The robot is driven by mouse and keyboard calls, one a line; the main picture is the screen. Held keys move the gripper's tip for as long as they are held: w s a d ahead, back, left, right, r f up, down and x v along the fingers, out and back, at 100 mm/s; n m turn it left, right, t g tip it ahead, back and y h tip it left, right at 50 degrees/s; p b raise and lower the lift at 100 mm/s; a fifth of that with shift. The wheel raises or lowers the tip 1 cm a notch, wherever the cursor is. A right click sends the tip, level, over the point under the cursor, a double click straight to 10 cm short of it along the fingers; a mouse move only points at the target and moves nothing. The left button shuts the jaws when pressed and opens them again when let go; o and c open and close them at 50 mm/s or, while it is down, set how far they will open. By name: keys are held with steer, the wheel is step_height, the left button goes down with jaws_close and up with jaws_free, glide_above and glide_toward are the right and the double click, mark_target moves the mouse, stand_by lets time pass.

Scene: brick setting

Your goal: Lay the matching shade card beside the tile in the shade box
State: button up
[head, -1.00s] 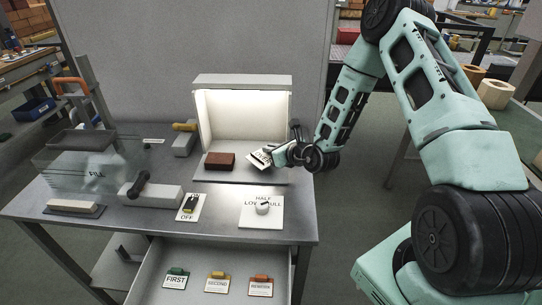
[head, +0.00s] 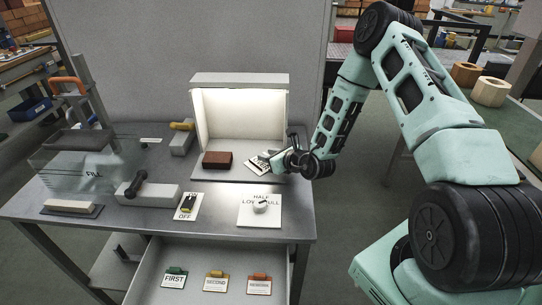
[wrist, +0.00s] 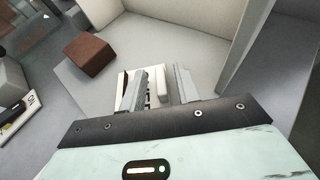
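The tile (head: 217,159) is a dark red-brown block on the left of the lit shade box (head: 239,80) floor. It also shows in the wrist view (wrist: 90,54). A white shade card (head: 257,167) with dark lettering lies at or very near the box floor, right of the tile with a small gap. My gripper (head: 277,160) is at the card's right side. In the wrist view its two fingers (wrist: 162,86) stand apart, with a pale raised part of the card between them. The left finger covers part of the card and its lettering.
An open drawer below holds cards marked FIRST (head: 174,278), SECOND (head: 216,282) and REWORK (head: 259,284). A dial plate (head: 260,212) and a switch plate (head: 187,208) lie in front of the box. A clear FILL case (head: 85,165) stands at left. The box's right wall is close to my gripper.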

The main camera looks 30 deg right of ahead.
steer(key=shift+r, duration=0.2)
steer(key=b+v, duration=0.1)
steer(key=v, duration=1)
steer(key=shift+s, duration=0.15)
steer(key=shift+s+r, duration=0.15)
steer(key=shift+r, duration=0.1)
steer(key=s+a+r+n+g+y, duration=0.2)
steer(key=a+r+n+y, duration=0.25)
steer(key=a, duration=0.45)
steer(key=s+a+r+n+g+y, duration=0.1)
steer(key=a+r+n+g+y, duration=0.35)
steer(key=a, duration=0.45)
steer(key=s+a+r+n+g+y, duration=0.1)
steer(key=s+a+r+n+g, duration=0.3)
steer(key=s+a+n+g, duration=0.75)
steer(key=s+d+r+n+t+h, duration=0.1)
steer(key=s+d+n+t+h, duration=0.1)
steer(key=s+n+h, duration=0.4)
steer(key=s+d+r+n+t+h, duration=0.1)
steer(key=s+n+h, duration=0.5)
steer(key=n, duration=0.9)
steer(key=shift+d+t, duration=0.8)
steer(key=shift+d, duration=0.3)
